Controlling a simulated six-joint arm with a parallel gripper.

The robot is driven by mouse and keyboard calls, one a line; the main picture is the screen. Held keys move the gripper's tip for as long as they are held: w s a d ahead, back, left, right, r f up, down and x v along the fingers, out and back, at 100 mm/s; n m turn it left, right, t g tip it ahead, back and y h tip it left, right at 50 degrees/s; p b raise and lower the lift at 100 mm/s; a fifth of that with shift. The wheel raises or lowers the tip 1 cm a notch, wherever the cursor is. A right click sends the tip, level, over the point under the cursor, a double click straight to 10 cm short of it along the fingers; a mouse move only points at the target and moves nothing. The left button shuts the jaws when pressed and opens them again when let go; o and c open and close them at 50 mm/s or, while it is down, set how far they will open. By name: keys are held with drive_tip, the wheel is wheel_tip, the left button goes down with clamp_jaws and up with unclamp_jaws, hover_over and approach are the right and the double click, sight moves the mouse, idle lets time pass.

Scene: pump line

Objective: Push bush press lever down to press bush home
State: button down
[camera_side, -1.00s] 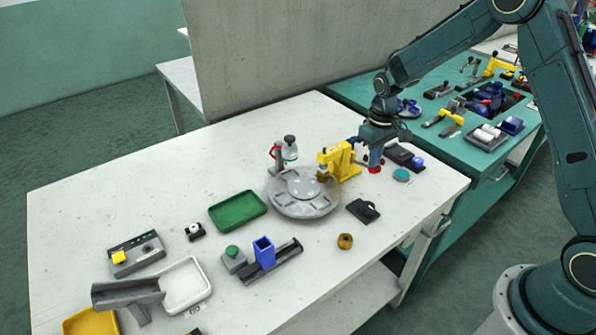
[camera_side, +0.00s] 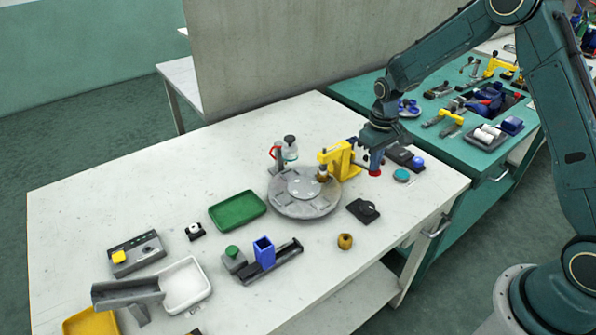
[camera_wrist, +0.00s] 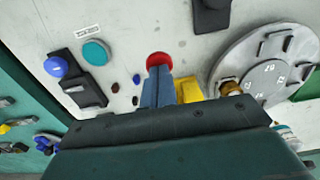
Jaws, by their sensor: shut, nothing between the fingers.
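The yellow bush press (camera_side: 341,160) stands at the right rim of the round grey turntable (camera_side: 304,203). In the wrist view the press (camera_wrist: 189,90) is largely hidden by my gripper. A brass-coloured part (camera_side: 322,172) sits under the press head; how deep it is seated cannot be told. A red knob (camera_side: 375,173), seemingly the lever's end, is right of the press. My gripper (camera_side: 375,163) is shut and empty, pointing down at the knob. In the wrist view the fingertips (camera_wrist: 157,86) meet or overlap the knob (camera_wrist: 158,60); contact is unclear. The lever's bar is hidden.
A black block with a blue knob (camera_side: 418,162) and a teal disc (camera_side: 401,175) lie right of the gripper. A black fixture (camera_side: 363,210) and a brass bush (camera_side: 345,241) are in front. A red-handled clamp stand (camera_side: 285,155) is behind the turntable.

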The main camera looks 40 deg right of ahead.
drive_tip(key=shift+r, duration=0.1)
idle(0.3)
drive_tip(key=shift+s+r, duration=0.1)
drive_tip(key=shift+r, duration=1.05)
drive_tip(key=shift+w+r, duration=0.1)
drive_tip(key=shift+w, duration=0.1)
drive_tip(key=shift+w+r, duration=0.15)
drive_tip(key=shift+r, duration=0.35)
drive_tip(key=shift+r, duration=0.1)
